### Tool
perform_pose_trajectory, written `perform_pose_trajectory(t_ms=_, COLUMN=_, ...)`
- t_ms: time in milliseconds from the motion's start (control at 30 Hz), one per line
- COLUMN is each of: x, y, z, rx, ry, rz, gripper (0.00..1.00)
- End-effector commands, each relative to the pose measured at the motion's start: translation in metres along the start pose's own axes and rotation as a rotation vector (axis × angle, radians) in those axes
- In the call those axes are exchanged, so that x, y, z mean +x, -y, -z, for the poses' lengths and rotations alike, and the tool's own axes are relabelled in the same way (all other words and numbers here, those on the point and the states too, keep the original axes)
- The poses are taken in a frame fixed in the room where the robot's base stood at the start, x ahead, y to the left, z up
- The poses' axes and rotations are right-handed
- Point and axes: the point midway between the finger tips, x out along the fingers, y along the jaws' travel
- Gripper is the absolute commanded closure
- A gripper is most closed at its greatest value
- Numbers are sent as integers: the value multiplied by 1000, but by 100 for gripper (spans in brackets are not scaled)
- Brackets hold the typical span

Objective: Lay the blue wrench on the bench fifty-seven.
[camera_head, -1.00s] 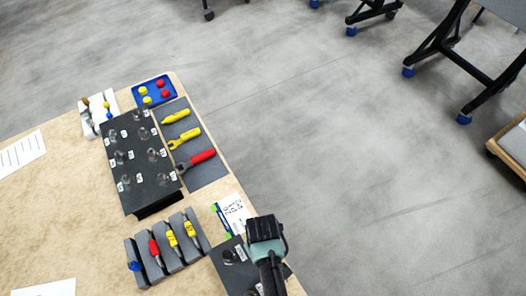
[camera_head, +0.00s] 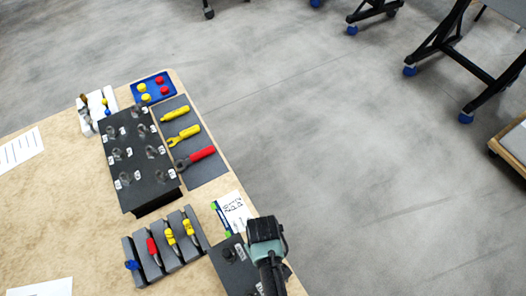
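The wooden bench (camera_head: 60,215) fills the lower left; I can read no number fifty-seven on it. I see no clear blue wrench. A small blue-ended piece (camera_head: 132,265) sits in the leftmost slot of a grey rack (camera_head: 176,262), too small to identify. On a grey mat (camera_head: 205,172) lie a yellow-handled tool (camera_head: 175,114), a yellow wrench (camera_head: 184,136) and a red-handled wrench (camera_head: 196,158). My gripper (camera_head: 265,229), black and teal, shows from above at the bench's right edge. Its fingers are hidden, so whether it holds anything cannot be told.
A black block with round fittings (camera_head: 137,160) stands left of the mat, and a blue tray (camera_head: 154,89) with red and yellow caps behind it. A dark plate (camera_head: 230,262) lies beside my gripper. Bare bench is at left; open floor (camera_head: 350,160) is at right.

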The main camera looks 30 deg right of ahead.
Motion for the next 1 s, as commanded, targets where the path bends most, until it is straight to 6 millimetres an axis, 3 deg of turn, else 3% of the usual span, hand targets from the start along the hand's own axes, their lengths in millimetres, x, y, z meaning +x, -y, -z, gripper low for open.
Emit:
perform_pose_trajectory(t_ms=267, x=6, y=0, z=1, rx=0, ry=-1, rz=-1, gripper=100)
perform_pose_trajectory(t_ms=300, x=5, y=0, z=1, rx=0, ry=-2, rz=-1, gripper=61)
perform_pose_trajectory(t_ms=467, x=5, y=0, z=0, rx=-1, ry=-1, rz=0, gripper=34)
perform_pose_trajectory(t_ms=1000, x=6, y=4, z=0, rx=-5, ry=3, rz=7, gripper=34)
